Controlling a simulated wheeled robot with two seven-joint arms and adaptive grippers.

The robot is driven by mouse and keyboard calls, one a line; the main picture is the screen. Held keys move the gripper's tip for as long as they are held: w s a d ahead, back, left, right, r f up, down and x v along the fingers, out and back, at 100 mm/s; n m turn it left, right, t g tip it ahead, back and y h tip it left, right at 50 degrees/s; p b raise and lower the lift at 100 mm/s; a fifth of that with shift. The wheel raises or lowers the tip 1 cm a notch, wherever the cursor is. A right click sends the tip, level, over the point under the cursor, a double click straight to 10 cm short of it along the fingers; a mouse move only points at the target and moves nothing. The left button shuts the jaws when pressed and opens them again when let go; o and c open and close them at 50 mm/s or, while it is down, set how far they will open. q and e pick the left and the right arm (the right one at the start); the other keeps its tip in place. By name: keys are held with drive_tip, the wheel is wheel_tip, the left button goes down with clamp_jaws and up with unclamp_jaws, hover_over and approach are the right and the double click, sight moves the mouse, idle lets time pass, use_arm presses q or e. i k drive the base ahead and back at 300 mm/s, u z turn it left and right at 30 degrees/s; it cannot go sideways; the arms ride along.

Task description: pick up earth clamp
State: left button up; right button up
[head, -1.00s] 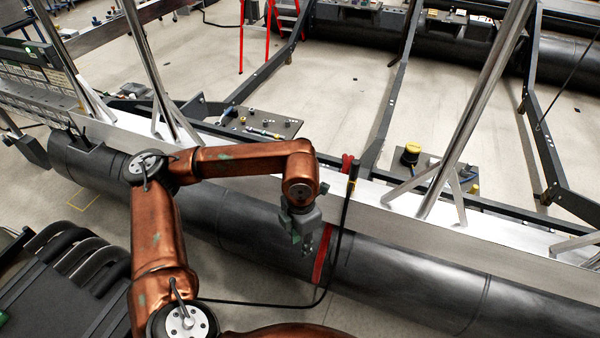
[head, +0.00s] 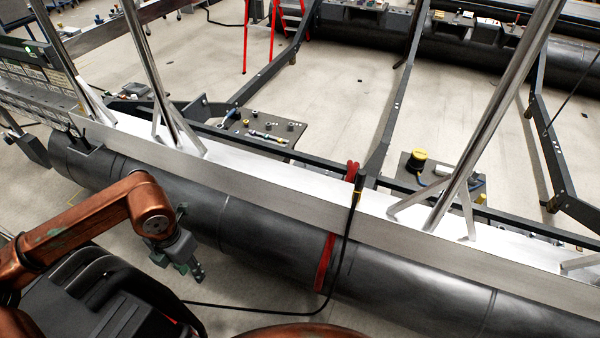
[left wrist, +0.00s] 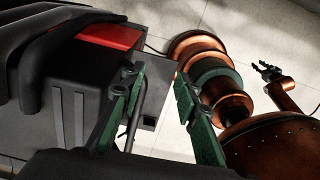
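A black cable (head: 345,245) runs up over the pontoon float to a small dark piece with a yellow band (head: 357,189) at the pale beam's edge. This piece looks like the earth clamp, but its jaws cannot be made out. My left gripper (head: 198,272) is left of it and well apart, in front of the dark float. In the left wrist view its green fingers (left wrist: 156,78) are spread with nothing between them. My right gripper (left wrist: 268,71) shows small at the right of that view; its finger state is unclear.
The long dark float (head: 420,285) with a red strap (head: 325,262) crosses the view below the pale beam (head: 300,205). A dark machine with black bars (head: 115,300) stands close at lower left; a grey box (left wrist: 85,85) with a red panel shows in the wrist view.

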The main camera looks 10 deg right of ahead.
sight(359, 182)
drive_tip(key=z, duration=1.3)
drive_tip(key=i, duration=1.1)
drive_tip(key=z, duration=0.15)
